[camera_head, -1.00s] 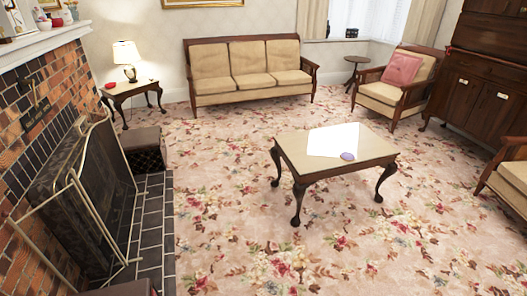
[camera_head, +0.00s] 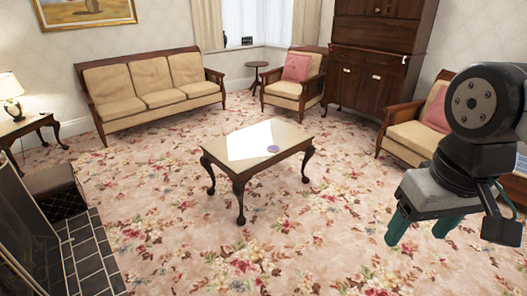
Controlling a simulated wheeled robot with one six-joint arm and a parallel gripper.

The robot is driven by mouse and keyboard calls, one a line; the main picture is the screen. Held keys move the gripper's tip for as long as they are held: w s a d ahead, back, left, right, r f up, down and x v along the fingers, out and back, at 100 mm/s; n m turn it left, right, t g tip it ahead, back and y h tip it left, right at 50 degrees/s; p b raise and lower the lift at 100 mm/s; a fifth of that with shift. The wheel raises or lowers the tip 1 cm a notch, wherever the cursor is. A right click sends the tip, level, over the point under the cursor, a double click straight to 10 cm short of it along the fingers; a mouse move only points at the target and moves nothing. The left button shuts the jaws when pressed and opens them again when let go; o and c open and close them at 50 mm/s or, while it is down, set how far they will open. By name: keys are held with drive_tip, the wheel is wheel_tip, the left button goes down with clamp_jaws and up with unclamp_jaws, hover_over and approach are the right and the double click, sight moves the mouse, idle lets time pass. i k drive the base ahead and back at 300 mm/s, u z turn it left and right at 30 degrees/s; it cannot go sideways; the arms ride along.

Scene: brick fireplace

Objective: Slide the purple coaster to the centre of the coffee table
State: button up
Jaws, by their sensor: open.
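The purple coaster (camera_head: 273,149) is a small round disc lying on the coffee table (camera_head: 239,172), right of the middle of the top. It lies at or over the right edge of a bright white sheet-like patch (camera_head: 249,141); I cannot tell which. The table is wooden with dark curved legs and stands on the carpet ahead of me. My gripper (camera_head: 420,228), with green fingers, hangs at the lower right, well apart from the table and nearer to me. Its fingers are apart with nothing between them.
A sofa (camera_head: 150,88) stands behind the table at the left. Armchairs (camera_head: 293,82) (camera_head: 412,137) stand at the back and right, by a dark cabinet (camera_head: 368,80). A dark box seat (camera_head: 57,192) and tiled hearth (camera_head: 85,253) lie at the left. Flowered carpet around the table is clear.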

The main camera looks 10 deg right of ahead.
sight(272, 148)
drive_tip(key=u, duration=0.25)
drive_tip(key=i, duration=0.75)
drive_tip(key=u, duration=0.3)
drive_tip(key=i, duration=1.95)
drive_tip(key=z, duration=0.5)
drive_tip(key=i, duration=0.5)
drive_tip(key=z, duration=0.15)
